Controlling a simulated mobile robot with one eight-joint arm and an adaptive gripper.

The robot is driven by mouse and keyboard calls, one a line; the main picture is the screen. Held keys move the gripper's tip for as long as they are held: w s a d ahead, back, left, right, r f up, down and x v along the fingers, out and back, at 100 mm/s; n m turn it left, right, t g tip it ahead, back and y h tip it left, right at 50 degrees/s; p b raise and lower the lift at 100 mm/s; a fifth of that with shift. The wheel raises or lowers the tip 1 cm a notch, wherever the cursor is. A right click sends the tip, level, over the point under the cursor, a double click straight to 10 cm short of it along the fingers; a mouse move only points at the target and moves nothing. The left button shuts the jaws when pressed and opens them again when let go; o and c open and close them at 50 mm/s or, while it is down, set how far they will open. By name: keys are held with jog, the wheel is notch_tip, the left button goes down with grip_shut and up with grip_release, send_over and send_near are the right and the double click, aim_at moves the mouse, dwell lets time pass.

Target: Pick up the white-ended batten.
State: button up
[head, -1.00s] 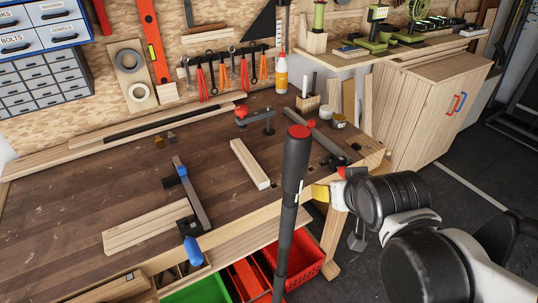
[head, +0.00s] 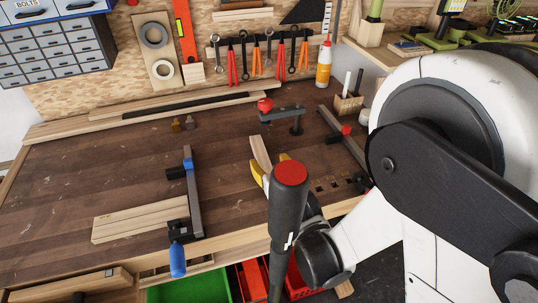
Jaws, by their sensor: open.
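The white-ended batten (head: 260,149) is a short pale wooden bar lying on the workbench (head: 110,165). Only its far part shows; its near part and white end are hidden behind my gripper and a dark, red-topped part close to the camera. My gripper (head: 268,163) has yellow fingers that show apart, one left of the batten and one right of it in the picture. It is open. I cannot tell how high the fingers are above the bench or whether they touch the batten.
A bar clamp with blue grips (head: 194,195) lies left, by pale boards (head: 135,219). Red-tipped clamps stand behind (head: 283,114) and to the right (head: 345,131). Long strips (head: 150,115) lie along the back. The bench between the blue clamp and the batten is clear.

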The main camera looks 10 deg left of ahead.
aim_at(262, 155)
jog(key=shift+x, duration=1.05)
jog(key=b+x, duration=0.2)
jog(key=x, duration=0.1)
jog(key=b+x, duration=0.1)
jog(key=shift+a+f, duration=0.35)
jog(key=shift+a, duration=0.05)
jog(key=shift+w+a+f, duration=0.1)
jog(key=shift+w+a, duration=0.05)
jog(key=shift+w, duration=0.25)
grip_shut()
